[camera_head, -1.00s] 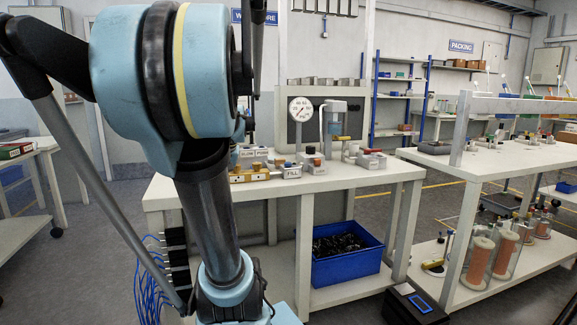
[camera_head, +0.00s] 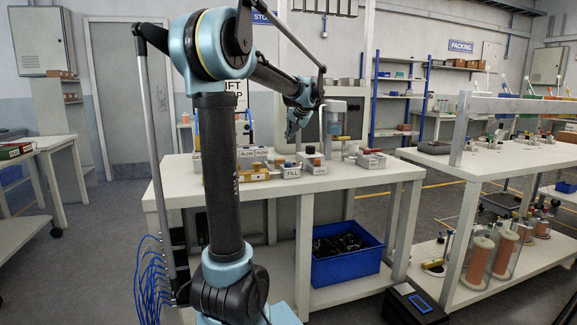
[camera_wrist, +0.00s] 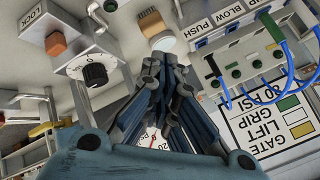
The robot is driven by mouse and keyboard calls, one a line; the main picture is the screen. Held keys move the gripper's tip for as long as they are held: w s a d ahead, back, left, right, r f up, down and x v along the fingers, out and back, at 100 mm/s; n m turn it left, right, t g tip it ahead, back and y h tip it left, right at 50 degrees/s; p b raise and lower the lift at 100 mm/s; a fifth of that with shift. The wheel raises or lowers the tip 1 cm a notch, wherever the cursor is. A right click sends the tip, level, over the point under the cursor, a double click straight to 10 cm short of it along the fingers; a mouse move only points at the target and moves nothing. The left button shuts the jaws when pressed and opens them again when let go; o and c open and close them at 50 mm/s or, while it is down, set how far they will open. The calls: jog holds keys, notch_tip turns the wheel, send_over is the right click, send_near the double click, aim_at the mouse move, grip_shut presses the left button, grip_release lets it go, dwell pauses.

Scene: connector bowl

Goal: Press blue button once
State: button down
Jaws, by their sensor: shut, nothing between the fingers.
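I cannot make out a blue button for certain in either view. My gripper (camera_head: 291,132) hangs above the back of the white workbench (camera_head: 365,176), over the labelled blocks. In the wrist view my gripper (camera_wrist: 166,58) has its dark fingers together with nothing between them. Just beyond the fingertips is a round white disc (camera_wrist: 164,41) with a brown piece beside it. An orange button (camera_wrist: 55,43) and a black knob (camera_wrist: 95,74) sit on fixtures to the left. Part of a dial gauge is hidden behind the fingers.
A panel with blue hoses (camera_wrist: 285,58) and a colour legend (camera_wrist: 282,115) lies to the right in the wrist view. A FILL block (camera_head: 291,171) stands near the bench's front. A blue bin (camera_head: 350,252) sits below. A black box with a blue-edged square (camera_head: 420,303) is on the floor.

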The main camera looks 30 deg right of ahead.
dwell(0.3)
jog(key=shift+f, duration=4.4)
jog(key=shift+w+f, duration=0.1)
jog(key=shift+f, duration=0.75)
jog(key=shift+r, duration=0.95)
jog(key=shift+r, duration=2.5)
jog(key=shift+a, duration=0.1)
